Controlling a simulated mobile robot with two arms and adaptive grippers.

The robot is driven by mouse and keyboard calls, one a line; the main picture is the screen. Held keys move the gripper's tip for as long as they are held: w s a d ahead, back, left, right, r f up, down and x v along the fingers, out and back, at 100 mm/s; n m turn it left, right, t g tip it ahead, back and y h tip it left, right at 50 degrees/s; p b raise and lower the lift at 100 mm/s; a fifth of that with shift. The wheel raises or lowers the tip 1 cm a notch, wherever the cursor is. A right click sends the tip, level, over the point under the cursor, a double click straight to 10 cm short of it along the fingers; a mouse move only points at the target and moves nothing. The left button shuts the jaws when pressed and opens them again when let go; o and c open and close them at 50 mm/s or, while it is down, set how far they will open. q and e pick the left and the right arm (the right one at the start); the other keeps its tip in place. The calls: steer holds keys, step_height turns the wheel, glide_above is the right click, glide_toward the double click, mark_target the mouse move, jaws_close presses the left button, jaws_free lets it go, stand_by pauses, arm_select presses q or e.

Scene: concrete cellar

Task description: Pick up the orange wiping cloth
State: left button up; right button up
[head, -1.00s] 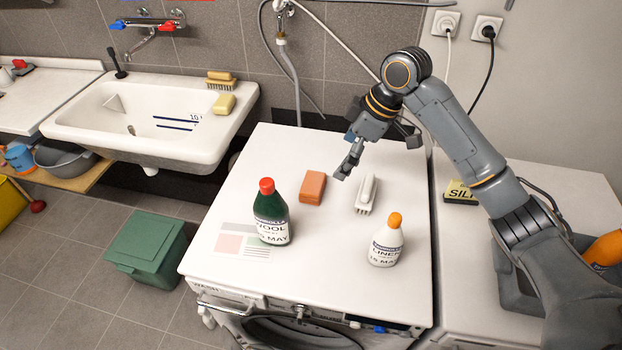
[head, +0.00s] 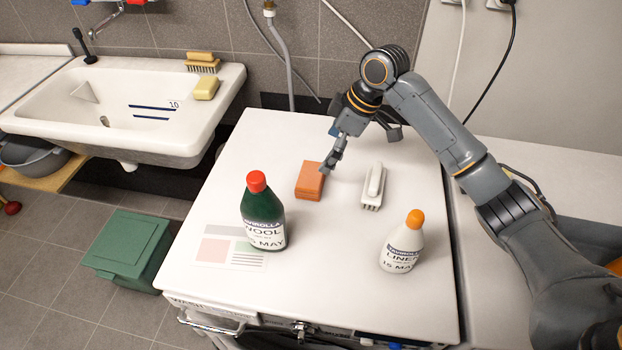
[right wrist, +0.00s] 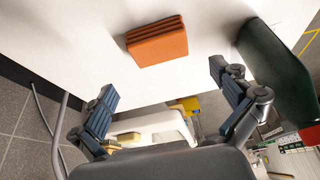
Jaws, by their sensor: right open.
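The orange wiping cloth (head: 309,184) lies folded into a small block on the white top of the washing machine (head: 330,260), between the green bottle and the white brush. It also shows in the right wrist view (right wrist: 158,43), beyond the fingertips and between their lines. My right gripper (head: 329,167) is just to the right of the cloth's far end in the head view. In the right wrist view its two fingers (right wrist: 163,82) are spread wide with nothing between them. Whether a fingertip touches the cloth I cannot tell. My left gripper is not in view.
A green bottle with a red cap (head: 263,215) stands in front and left of the cloth. A white brush (head: 373,186) lies to its right. A white bottle with an orange cap (head: 402,243) stands at the front right. A sink (head: 130,110) is at the left.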

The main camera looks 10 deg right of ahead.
mark_target(312, 174)
steer(key=p+x, duration=0.1)
steer(key=x, duration=0.9)
steer(key=shift+w, duration=0.2)
steer(key=c, duration=0.7)
